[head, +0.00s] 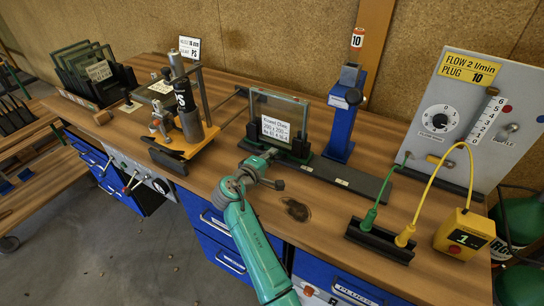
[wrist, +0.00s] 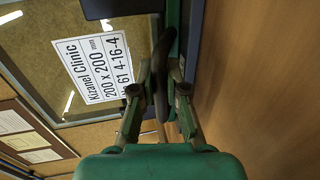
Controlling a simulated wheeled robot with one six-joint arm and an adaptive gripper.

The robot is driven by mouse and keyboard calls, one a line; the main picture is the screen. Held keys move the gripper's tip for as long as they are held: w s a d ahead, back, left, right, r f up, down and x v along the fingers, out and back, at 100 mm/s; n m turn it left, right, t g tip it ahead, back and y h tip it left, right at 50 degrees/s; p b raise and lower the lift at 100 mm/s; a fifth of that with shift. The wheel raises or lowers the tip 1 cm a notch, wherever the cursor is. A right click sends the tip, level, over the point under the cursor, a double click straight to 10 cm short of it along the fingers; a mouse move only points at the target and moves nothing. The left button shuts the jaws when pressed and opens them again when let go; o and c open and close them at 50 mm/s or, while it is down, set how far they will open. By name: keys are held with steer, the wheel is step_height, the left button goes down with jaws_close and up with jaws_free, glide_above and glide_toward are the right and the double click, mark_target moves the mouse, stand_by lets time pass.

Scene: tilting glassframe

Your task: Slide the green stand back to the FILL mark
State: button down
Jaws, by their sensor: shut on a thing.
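The green stand (head: 303,147) holds an upright glass pane unit (head: 287,108) with a white label. It sits toward the left end of a dark rail (head: 360,184). Small pale marks (head: 341,182) lie on the rail right of the stand; their text is too small to read, so I cannot tell which is FILL. My gripper (head: 268,156) is at the stand's front side. In the wrist view my gripper (wrist: 160,92) is shut on a dark rounded handle (wrist: 161,65) beside the green stand (wrist: 173,20). The handle is mostly hidden in the head view.
A blue post (head: 341,128) stands behind the rail. A grey panel (head: 465,110) with a dial, cables and a yellow box (head: 464,235) are at the right. A clamp fixture (head: 185,125) is at the left. The rail's right stretch looks clear.

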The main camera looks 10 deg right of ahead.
steer(key=shift+a, duration=0.25)
steer(key=c, duration=1.2)
jaws_free()
steer(key=shift+w, duration=0.15)
steer(key=v, duration=1.2)
